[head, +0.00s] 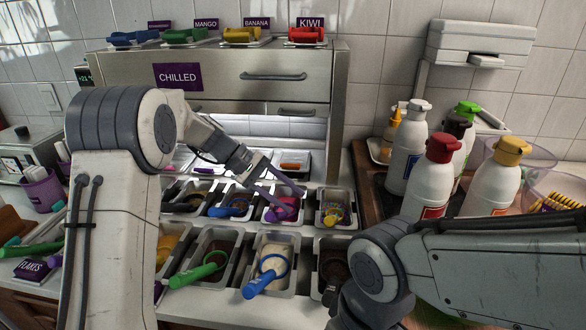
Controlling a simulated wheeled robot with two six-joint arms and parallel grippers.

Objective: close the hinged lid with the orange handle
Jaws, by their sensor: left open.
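The lid appears raised, leaning back behind a tub with purple contents (281,212). My left gripper (287,193) is open, its fingers reaching over that tub, just in front of and below the orange handle. I see nothing held between its fingers. They partly cover the tub and the lid's left part. My right arm comes in from the right and bends down at the bottom; its gripper's fingers are not visible.
Beside it stand a tub with a blue scoop (233,206) and one with a yellow tool (334,214). Front tubs hold green (200,270) and blue-handled scoops (265,278). White bottles (433,175) stand right on a tray. A steel chilled cabinet (220,80) rises behind.

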